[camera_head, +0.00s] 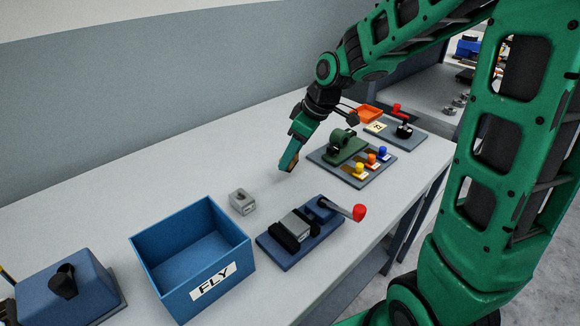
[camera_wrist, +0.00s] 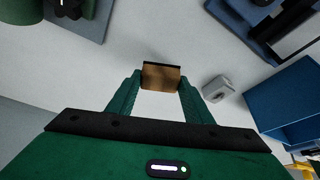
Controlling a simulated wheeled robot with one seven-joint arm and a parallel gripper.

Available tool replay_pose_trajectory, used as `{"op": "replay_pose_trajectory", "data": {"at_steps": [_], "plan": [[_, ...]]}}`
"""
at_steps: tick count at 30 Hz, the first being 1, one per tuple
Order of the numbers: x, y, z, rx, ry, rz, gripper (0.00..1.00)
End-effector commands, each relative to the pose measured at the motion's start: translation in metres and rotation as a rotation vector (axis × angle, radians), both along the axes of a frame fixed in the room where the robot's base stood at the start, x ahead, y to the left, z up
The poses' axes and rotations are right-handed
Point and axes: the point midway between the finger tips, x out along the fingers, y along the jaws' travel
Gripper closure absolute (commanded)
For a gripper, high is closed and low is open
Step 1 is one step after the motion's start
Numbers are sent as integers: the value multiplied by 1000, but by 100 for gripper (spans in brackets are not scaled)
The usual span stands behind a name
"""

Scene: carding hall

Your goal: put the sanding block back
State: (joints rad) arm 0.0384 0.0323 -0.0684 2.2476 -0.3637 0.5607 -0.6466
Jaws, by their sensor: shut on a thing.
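The sanding block is a small brown block with a dark edge, seen between my fingertips in the wrist view (camera_wrist: 161,77). No place marked for the block can be made out.
On the bench (camera_head: 150,190) stand a blue box labelled FLY (camera_head: 208,280), a grey metal block (camera_head: 242,201), a clamp with a red-knobbed lever (camera_head: 300,235), and a board with a green device (camera_head: 345,145) and coloured knobs. An orange tray (camera_head: 369,114) lies farther back.

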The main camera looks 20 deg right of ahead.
Motion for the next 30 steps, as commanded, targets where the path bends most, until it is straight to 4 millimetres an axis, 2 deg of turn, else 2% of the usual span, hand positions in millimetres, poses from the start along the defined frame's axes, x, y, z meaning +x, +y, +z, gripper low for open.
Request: {"op": "replay_pose_trajectory", "data": {"at_steps": [6, 16, 28, 29, 30], "plan": [[9, -16, -11, 1, 1, 0, 78], [9, -15, -49, 1, 3, 1, 78], [9, -13, -53, 0, 0, 4, 78], [9, -13, -53, 1, 0, 4, 49], [9, -13, -53, 1, 0, 4, 40]]}}
